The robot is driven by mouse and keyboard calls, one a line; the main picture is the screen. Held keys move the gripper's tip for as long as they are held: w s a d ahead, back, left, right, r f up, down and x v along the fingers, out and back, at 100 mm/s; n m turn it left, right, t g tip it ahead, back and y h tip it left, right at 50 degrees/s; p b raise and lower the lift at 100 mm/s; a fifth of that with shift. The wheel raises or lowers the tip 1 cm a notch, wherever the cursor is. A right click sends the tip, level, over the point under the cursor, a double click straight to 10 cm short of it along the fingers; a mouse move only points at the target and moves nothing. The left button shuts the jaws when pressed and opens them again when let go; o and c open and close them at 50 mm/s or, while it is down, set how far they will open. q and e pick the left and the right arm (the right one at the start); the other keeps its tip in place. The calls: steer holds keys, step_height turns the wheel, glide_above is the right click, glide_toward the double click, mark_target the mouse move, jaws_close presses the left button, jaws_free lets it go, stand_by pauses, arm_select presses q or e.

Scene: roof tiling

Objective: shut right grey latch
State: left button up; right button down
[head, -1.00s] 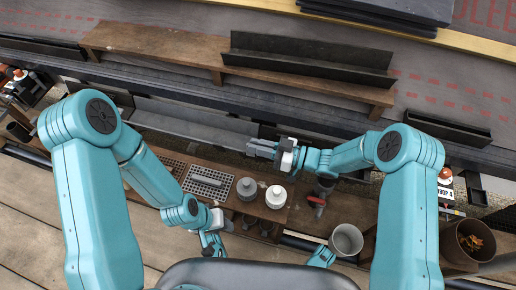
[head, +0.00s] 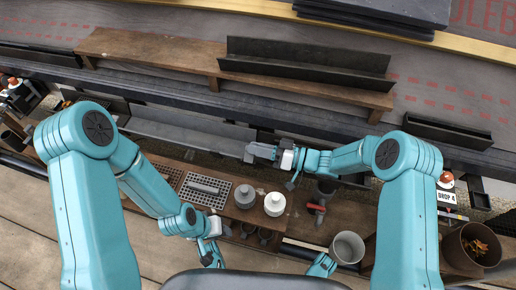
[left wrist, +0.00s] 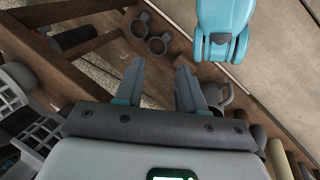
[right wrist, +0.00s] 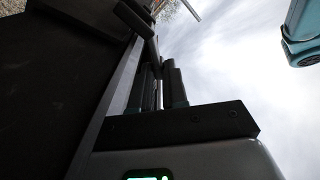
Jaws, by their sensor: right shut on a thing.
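My right gripper (head: 251,152) reaches in from the right to the front edge of the long grey gutter (head: 185,125). A dark grey lever (right wrist: 138,22), which looks like the right grey latch, stands just beyond the fingertips beside the gutter's dark wall. Whether it is fully down cannot be told; the fingers hide part of it. My left gripper (left wrist: 158,80) is open and empty above the wooden bench, and hangs low left in the head view (head: 212,256).
The bench holds a perforated tray (head: 205,190), a grey pot (head: 245,195), a white pot (head: 275,203) and a red-handled tool (head: 317,206). A metal cup (head: 347,247) stands right of them. A wooden plank shelf (head: 150,53) with dark channels lies above the gutter.

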steer(key=shift+d+f, duration=0.1)
steer(key=c, duration=1.1)
jaws_free()
steer(key=shift+c, duration=0.2)
